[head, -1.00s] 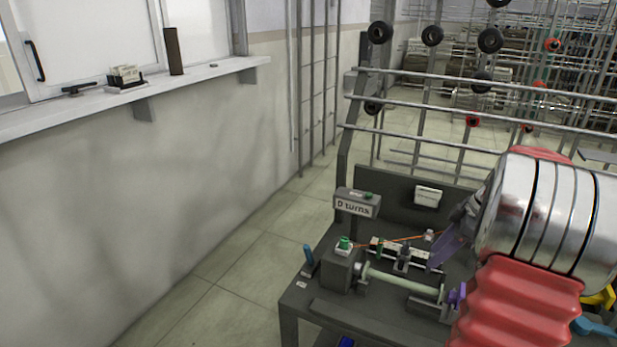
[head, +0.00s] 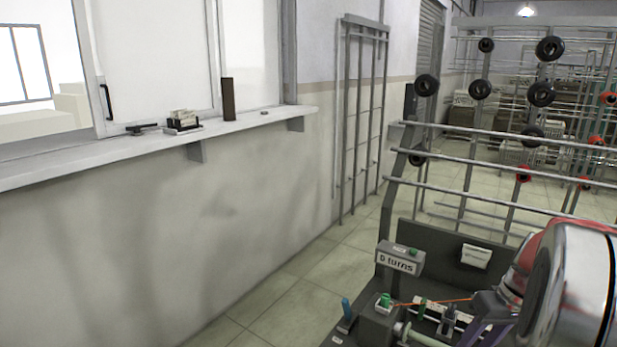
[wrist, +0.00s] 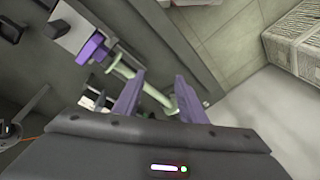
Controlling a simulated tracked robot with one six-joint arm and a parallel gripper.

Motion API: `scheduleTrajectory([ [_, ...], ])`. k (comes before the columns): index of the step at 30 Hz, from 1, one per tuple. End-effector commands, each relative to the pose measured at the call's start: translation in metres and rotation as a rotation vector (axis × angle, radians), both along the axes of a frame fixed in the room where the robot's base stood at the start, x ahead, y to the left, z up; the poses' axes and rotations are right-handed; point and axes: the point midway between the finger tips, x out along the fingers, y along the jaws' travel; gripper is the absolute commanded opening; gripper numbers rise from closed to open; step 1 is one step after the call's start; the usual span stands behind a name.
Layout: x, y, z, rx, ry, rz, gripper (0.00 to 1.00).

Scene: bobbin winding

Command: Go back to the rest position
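The bobbin winder (head: 345,333) stands at the lower right of the head view, partly cut off by the bottom edge. Its sign (head: 397,262) reads "0 turns". An orange thread (head: 443,301) runs across it toward my arm. A pale green spindle (head: 425,339) shows at its front. My gripper (wrist: 160,76) shows two purple fingers spread apart in the wrist view, with nothing held between them. The pale green spindle (wrist: 152,92) passes beyond the fingers, and a purple part (wrist: 92,47) sits at its end. In the head view my arm hides the winder's right side.
A window sill (head: 240,119) with a small card holder (head: 182,121) and a brown post (head: 228,99) lies along the left wall. A rack (head: 500,193) with black and red spools stands behind the winder. Floor (head: 285,305) left of the winder is clear.

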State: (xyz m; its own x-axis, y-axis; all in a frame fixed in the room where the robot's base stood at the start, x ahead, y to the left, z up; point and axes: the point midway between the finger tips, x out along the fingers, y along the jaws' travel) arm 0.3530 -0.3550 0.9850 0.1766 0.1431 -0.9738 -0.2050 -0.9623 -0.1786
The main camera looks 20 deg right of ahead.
Motion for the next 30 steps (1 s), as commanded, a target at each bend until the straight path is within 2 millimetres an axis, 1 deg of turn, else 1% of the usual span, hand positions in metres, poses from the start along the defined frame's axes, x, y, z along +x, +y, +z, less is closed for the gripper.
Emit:
scheduleTrajectory([
  [1, 0.001, 0.016, 0.005, -0.010, 0.011, -0.028, 0.38],
  [3, 0.001, 0.034, 0.011, -0.022, 0.025, -0.075, 0.38],
  [9, 0.001, 0.087, 0.026, -0.065, 0.039, -0.169, 0.38],
  [15, -0.004, 0.138, 0.039, -0.108, 0.023, -0.218, 0.38],
  [23, -0.015, 0.200, 0.053, -0.156, -0.032, -0.220, 0.38],
  [30, -0.030, 0.252, 0.063, -0.193, -0.108, -0.148, 0.38],
])
